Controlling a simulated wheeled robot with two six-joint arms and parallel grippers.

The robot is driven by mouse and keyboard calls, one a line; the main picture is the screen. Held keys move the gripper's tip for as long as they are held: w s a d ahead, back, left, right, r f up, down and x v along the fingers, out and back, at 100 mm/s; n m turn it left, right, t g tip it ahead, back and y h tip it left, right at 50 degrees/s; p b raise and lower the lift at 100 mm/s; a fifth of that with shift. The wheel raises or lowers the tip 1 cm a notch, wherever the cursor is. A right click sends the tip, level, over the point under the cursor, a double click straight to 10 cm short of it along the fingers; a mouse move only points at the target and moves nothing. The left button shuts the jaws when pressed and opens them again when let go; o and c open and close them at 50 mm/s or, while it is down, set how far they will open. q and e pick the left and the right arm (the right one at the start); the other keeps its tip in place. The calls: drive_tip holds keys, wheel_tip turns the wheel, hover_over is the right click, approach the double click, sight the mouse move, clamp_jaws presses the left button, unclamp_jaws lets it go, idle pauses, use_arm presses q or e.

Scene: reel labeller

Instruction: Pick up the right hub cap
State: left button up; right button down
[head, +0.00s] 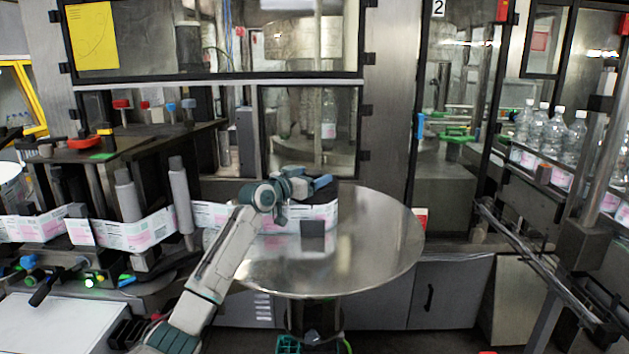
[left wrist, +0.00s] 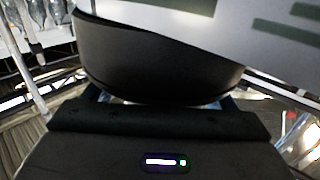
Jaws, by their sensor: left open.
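My left gripper (head: 306,186) is over the back of the round metal table, close to the white and pink label web (head: 318,214). Its jaws are open. In the left wrist view a large black rounded piece (left wrist: 155,60) is close in front of the jaws and hides most of the fingers. It may be the hub cap, but I cannot tell. A pale surface with greenish blocks (left wrist: 240,32) lies behind it. A small dark square (head: 312,235) shows on the table just below the web. My right gripper is not in view.
The front and right of the round metal table (head: 375,250) are clear. Steel rollers (head: 181,195) guide the web on the left. A glazed machine frame (head: 388,90) stands behind. Bottles (head: 553,135) line a conveyor on the right.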

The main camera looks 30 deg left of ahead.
use_arm(q)
drive_tip(key=shift+s+a, duration=0.1)
drive_tip(key=shift+c, duration=0.7)
drive_tip(key=c, duration=1.1)
drive_tip(key=shift+c, duration=0.2)
drive_tip(key=shift+r, duration=0.1)
